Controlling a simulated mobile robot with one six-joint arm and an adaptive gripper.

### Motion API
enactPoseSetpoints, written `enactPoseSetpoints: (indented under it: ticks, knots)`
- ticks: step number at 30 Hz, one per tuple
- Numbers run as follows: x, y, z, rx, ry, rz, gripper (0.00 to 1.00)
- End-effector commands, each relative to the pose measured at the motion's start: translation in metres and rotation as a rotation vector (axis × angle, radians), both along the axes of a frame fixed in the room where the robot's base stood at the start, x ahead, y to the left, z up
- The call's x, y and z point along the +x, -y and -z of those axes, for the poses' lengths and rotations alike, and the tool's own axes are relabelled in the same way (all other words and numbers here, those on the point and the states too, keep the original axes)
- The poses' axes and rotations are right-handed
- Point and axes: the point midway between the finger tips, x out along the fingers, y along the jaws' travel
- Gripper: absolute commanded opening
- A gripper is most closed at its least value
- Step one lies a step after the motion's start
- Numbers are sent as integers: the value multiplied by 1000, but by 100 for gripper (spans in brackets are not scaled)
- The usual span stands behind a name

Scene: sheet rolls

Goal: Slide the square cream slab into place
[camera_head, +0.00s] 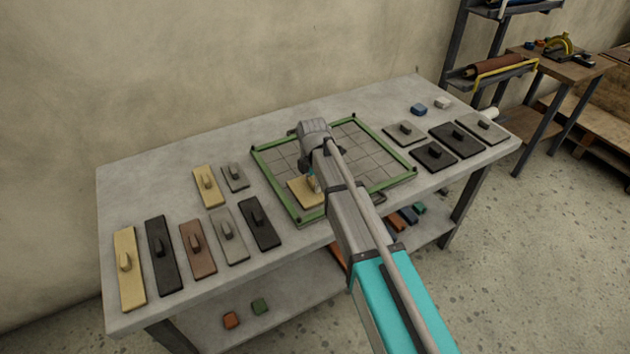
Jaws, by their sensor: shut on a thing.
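The square cream slab (300,191) is inside the green-framed grid tray (268,179), near its front left corner. Part of the slab is hidden behind my gripper and arm. My gripper (313,183) is over the slab and shut on it, apparently at its knob; the fingertips are small and partly covered. I cannot tell whether the slab lies flat on the grid or sits slightly above it.
Several knobbed slabs lie left of the tray, including a long cream one (130,268) and a smaller cream one (208,187). Grey and black slabs (434,156) lie to the right, with a blue block (419,109) behind. The grid's back is bare.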

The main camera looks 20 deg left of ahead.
Motion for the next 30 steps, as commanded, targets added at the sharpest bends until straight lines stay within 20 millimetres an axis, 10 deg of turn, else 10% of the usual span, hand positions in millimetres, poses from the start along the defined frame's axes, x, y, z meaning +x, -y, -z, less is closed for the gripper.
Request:
enactPoseSetpoints:
  ticks: [30]
  knots:
    - [-31,3,1,0,-5,0,4]
